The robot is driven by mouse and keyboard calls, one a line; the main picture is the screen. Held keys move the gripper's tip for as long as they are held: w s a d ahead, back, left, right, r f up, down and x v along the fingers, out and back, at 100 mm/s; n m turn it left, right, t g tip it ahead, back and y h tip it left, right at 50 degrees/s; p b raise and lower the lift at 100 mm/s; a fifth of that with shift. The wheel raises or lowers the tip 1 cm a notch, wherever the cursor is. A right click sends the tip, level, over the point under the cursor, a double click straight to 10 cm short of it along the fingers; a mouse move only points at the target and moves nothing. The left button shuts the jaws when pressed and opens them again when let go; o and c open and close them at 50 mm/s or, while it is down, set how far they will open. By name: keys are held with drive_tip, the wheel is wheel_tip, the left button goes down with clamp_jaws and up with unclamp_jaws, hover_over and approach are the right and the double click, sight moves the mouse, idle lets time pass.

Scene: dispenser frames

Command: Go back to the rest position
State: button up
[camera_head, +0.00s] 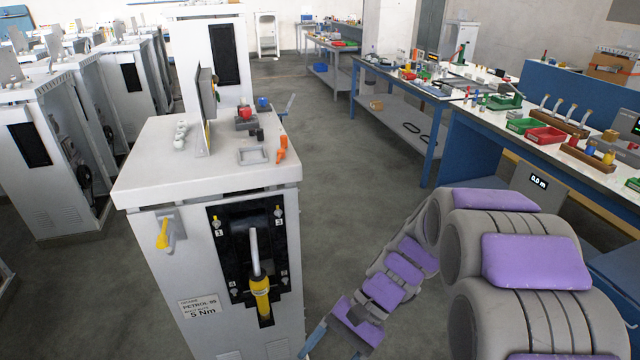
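My arm, grey with purple pads, enters at the lower right, bends at the middle right and runs down to the left. My gripper (318,335) is at its far end near the bottom edge, close to the right side of a white dispenser cabinet (148,188). Only a bluish piece of it shows clearly, and the frame does not show its fingers well enough to tell open from shut. I see nothing held.
A small tray (253,156), an orange piece (281,150) and white balls (180,135) lie on the cabinet top. Benches with a blue frame (430,150) stand at right, loaded with parts. More cabinets (50,160) stand at left. Grey floor (345,190) is clear between.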

drive_tip(key=s+d+r+n+t+h, duration=0.2)
drive_tip(key=s+d+h, duration=0.2)
drive_tip(key=s+d, duration=0.2)
drive_tip(key=s+d+r+n+t+h, duration=0.2)
drive_tip(key=s+d, duration=0.4)
drive_tip(key=s, duration=0.3)
drive_tip(key=shift+s+d+n+t+h, duration=0.3)
drive_tip(key=shift+n+h, duration=0.2)
drive_tip(key=shift+h, duration=0.6)
